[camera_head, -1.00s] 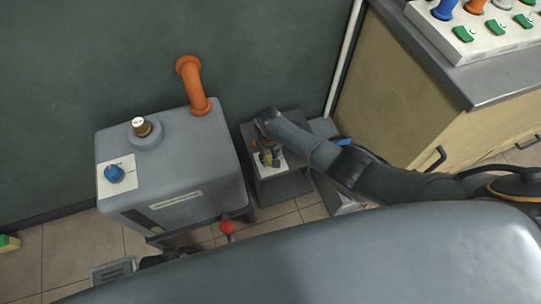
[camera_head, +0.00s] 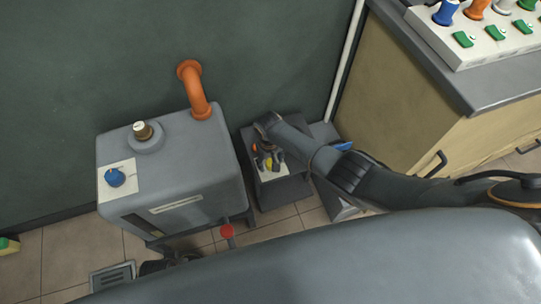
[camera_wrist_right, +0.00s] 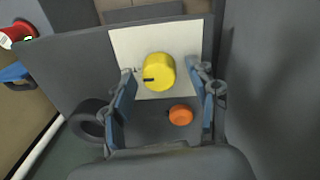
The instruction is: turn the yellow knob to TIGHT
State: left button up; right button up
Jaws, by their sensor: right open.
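The yellow knob (camera_wrist_right: 159,72) sits on a white plate (camera_wrist_right: 122,42) on a grey box. A black mark shows on the knob's left side in the right wrist view. My right gripper (camera_wrist_right: 165,80) is open, with one blue-grey finger on each side of the knob. Gaps show between the fingers and the knob, and contact cannot be made out. In the head view the knob (camera_head: 268,163) is small and partly covered by the right gripper (camera_head: 267,155). No TIGHT lettering is readable. My left gripper is not in view.
An orange button (camera_wrist_right: 180,115) sits between the fingers, below the knob. In the head view a grey machine (camera_head: 195,160) with an orange pipe (camera_head: 194,88) and blue knob (camera_head: 115,177) stands left of the box. A wooden cabinet (camera_head: 425,110) stands right.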

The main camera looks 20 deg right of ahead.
aim_at(270, 163)
notch_tip(270, 163, up, 12)
jog(key=shift+a, duration=0.2)
dwell(0.4)
jog(key=shift+f, duration=0.1)
jog(key=s+f+t+y, duration=0.1)
jog(key=s+f, duration=0.8)
jog(key=s, duration=0.1)
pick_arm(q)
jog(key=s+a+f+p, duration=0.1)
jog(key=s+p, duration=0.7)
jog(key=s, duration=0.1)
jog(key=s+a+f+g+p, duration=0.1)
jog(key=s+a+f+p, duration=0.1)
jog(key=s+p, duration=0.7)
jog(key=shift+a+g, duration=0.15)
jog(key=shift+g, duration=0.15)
pick_arm(e)
jog(key=s+d+f, duration=0.2)
jog(key=s+d, duration=0.1)
jog(key=s, duration=0.8)
jog(key=s+d+f, duration=0.2)
jog(key=s+d, duration=0.1)
jog(key=s, duration=0.8)
jog(key=s+d+f, duration=0.2)
jog(key=s+d, duration=0.1)
jog(key=s, duration=0.8)
jog(key=shift+s+f+h, duration=0.2)
jog(key=shift+f+h, duration=0.1)
jog(key=shift+f, duration=0.05)
